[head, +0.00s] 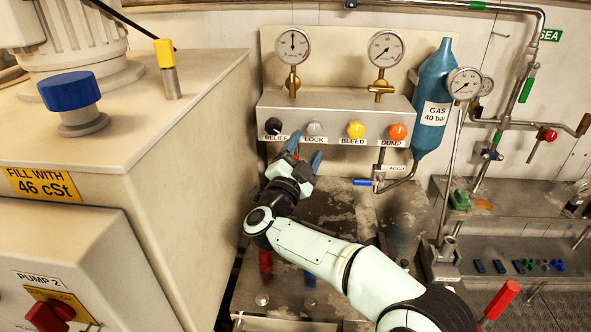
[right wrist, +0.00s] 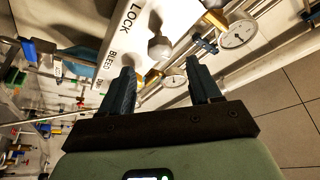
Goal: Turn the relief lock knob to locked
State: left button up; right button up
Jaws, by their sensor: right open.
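The grey knob (head: 315,129) above the LOCK label sits on the front of the valve block (head: 335,105), beside a black knob (head: 272,126) above the RELIEF label. My right gripper (head: 304,152) is open and empty, just below and in front of the grey knob. In the right wrist view the grey knob (right wrist: 160,47) shows beyond the gap between my open fingers (right wrist: 160,70), apart from them. The LOCK lettering is beside it. I cannot read the knob's turned position. My left gripper is not in view.
A yellow knob (head: 355,129) and an orange knob (head: 397,131) are to the right on the block. Gauges (head: 292,46) stand above it. A blue gas bottle (head: 434,85) is at its right. A large beige tank (head: 200,110) stands close on the left.

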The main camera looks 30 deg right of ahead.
jog(key=v, duration=0.6)
dwell(0.4)
